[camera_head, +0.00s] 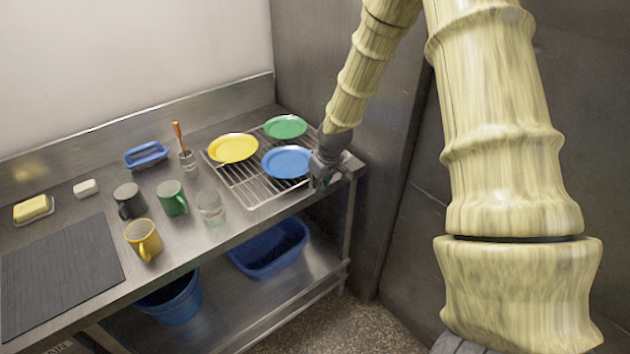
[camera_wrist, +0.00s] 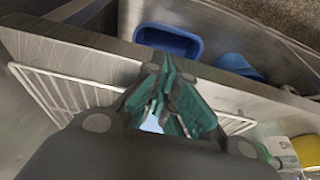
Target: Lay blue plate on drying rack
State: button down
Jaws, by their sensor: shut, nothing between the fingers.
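The blue plate (camera_head: 286,162) lies on the wire drying rack (camera_head: 238,186), at its right front part, in the head view. A yellow plate (camera_head: 233,148) and a green plate (camera_head: 286,127) also lie on the rack. My gripper (camera_head: 320,178) is just right of the blue plate, low by the counter's right end. Whether it touches the plate's rim cannot be told. In the wrist view my gripper's teal fingers (camera_wrist: 166,85) are closed together with nothing held. A small pale blue patch shows between the finger links. The rack (camera_wrist: 75,92) is partly hidden behind my gripper there.
A clear glass (camera_head: 210,207), green mug (camera_head: 172,198), dark mug (camera_head: 129,201) and yellow mug (camera_head: 143,240) stand left of the rack. A blue tub (camera_head: 270,250) sits on the lower shelf. A dark wall is close right of the counter.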

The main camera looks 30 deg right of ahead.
jog(key=b+v, duration=0.3)
jog(key=v, duration=0.7)
jog(key=shift+w, duration=0.1)
dwell(0.4)
jog(key=s+a+f+g, duration=0.1)
jog(key=s+a+f, duration=0.3)
jog(key=f, duration=0.4)
jog(key=s+a+f, duration=0.4)
jog(key=f, duration=0.4)
jog(key=s+a+f+g, duration=0.1)
jog(key=s+a+f, duration=0.35)
jog(key=f, duration=0.45)
jog(key=s+a+f, duration=0.2)
jog(key=s+f, duration=0.2)
jog(key=s, duration=0.3)
jog(key=s+a+f+m+g+b, duration=0.1)
jog(key=s+a+f, duration=0.2)
jog(key=s, duration=0.5)
jog(key=s+a+f, duration=0.3)
jog(key=s+f, duration=0.3)
jog(key=s, duration=0.2)
jog(key=shift+m+b, duration=0.3)
jog(key=shift+b, duration=0.1)
